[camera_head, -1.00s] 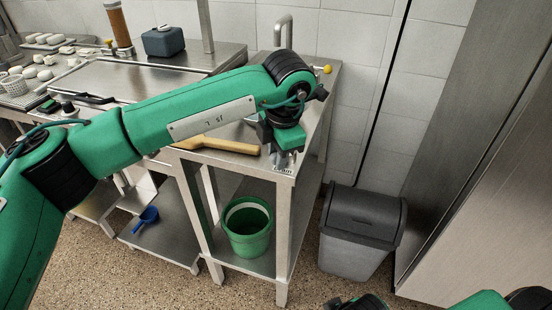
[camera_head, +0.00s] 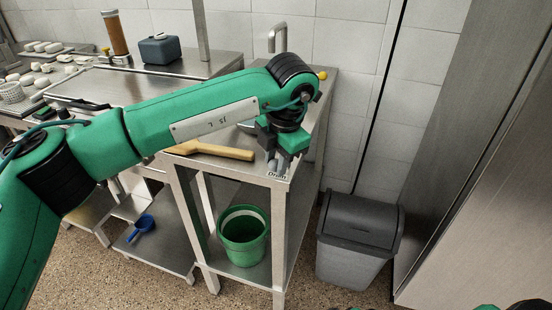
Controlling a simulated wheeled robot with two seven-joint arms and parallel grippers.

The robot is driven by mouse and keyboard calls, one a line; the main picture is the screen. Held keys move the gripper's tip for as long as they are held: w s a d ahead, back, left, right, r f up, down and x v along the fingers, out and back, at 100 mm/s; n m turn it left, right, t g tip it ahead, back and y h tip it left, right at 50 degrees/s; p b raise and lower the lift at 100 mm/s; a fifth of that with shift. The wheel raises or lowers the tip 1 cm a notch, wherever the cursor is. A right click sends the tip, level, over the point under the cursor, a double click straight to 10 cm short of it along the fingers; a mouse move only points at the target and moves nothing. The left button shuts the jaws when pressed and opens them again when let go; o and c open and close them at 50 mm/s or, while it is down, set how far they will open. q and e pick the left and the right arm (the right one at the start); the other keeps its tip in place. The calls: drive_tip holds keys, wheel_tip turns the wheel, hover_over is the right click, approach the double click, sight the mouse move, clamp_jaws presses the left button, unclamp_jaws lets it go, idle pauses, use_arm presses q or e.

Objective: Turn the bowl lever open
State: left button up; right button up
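A metal stand with a basin (camera_head: 178,185), largely hidden by my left arm, is in the middle of the head view. A small label, seemingly "Drain", is on its front right corner. A small grey metal piece (camera_head: 272,166), possibly the lever, shows just above the label. My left gripper (camera_head: 279,154) points down right over this corner, close to the grey piece; whether it touches it is unclear. Its finger gap is too small and covered to read. My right gripper is not clearly visible; only bits of my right arm show at the bottom edge.
A wooden-handled tool (camera_head: 215,151) lies on the stand's front edge, left of the gripper. A tap (camera_head: 278,38) and a yellow knob (camera_head: 322,75) are behind. A green bucket (camera_head: 243,240) is on the lower shelf. A grey bin (camera_head: 358,240) stands right.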

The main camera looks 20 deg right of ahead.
use_arm(q)
drive_tip(key=o, duration=0.4)
drive_tip(key=shift+s+d, duration=0.1)
drive_tip(key=shift+d, duration=0.05)
use_arm(e)
drive_tip(key=shift+d, duration=0.1)
use_arm(q)
drive_tip(key=shift+r, duration=0.1)
drive_tip(key=shift+r, duration=0.35)
wheel_tip(320, 180, up, 13)
drive_tip(key=s, duration=0.2)
drive_tip(key=shift+s+d+f+p, duration=0.2)
drive_tip(key=shift+d+p, duration=0.2)
use_arm(e)
drive_tip(key=shift+s+d+r+g+h, duration=0.3)
drive_tip(key=shift+s+d+g, duration=0.1)
drive_tip(key=shift+d, duration=0.2)
